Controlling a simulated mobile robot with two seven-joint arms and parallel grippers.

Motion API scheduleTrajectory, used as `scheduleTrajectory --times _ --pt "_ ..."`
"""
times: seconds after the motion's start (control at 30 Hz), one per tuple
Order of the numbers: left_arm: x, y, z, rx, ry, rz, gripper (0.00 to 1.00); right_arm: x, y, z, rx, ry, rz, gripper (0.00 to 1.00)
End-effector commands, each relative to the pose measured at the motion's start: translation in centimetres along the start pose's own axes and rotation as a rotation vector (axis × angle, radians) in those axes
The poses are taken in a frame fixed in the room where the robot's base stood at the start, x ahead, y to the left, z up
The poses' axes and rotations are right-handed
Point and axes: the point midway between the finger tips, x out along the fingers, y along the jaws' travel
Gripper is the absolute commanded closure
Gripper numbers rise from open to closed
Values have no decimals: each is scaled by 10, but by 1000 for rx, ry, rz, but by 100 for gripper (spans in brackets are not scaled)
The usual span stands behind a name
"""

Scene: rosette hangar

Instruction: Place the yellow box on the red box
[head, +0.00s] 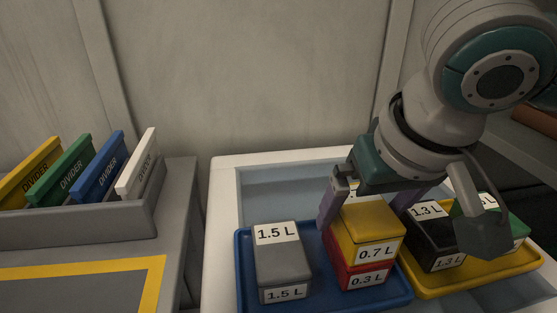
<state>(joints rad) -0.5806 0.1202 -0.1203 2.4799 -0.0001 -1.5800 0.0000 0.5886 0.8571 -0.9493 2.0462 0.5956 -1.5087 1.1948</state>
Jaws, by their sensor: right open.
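The yellow box (371,231), labelled 0.7 L, sits on top of the red box (361,276), labelled 0.3 L. The red box stands at the right side of the blue tray (325,303). My right gripper (363,215) is above and behind the yellow box, with its purple-padded fingers apart. One finger is by the left side of the box and the other is to its right, behind the box's edge. Contact with the box cannot be told. My left gripper is not in view.
A grey 1.5 L box (281,260) stands left in the blue tray. A yellow tray (477,281) holds a black 1.3 L box (429,239) and a green box (518,232). Coloured dividers (97,170) stand in a grey holder at left.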

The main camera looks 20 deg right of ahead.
Motion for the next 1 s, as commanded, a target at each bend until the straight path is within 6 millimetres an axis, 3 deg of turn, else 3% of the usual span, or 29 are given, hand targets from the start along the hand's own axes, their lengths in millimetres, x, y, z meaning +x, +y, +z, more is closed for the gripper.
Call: scheduleTrajectory --times 0.17,0.5,0.7,0.87,1.0 --pt "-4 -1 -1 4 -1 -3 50 -13 -1 -2 -1 1 -3 0" --pt "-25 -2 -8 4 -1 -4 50 -88 -1 -3 -1 3 -3 0" --pt "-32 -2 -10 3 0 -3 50 -117 -1 -2 -1 1 -2 0" --pt "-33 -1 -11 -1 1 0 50 -119 -10 6 -38 -8 -35 0" --pt "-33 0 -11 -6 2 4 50 -107 -43 31 -157 -18 -162 0"
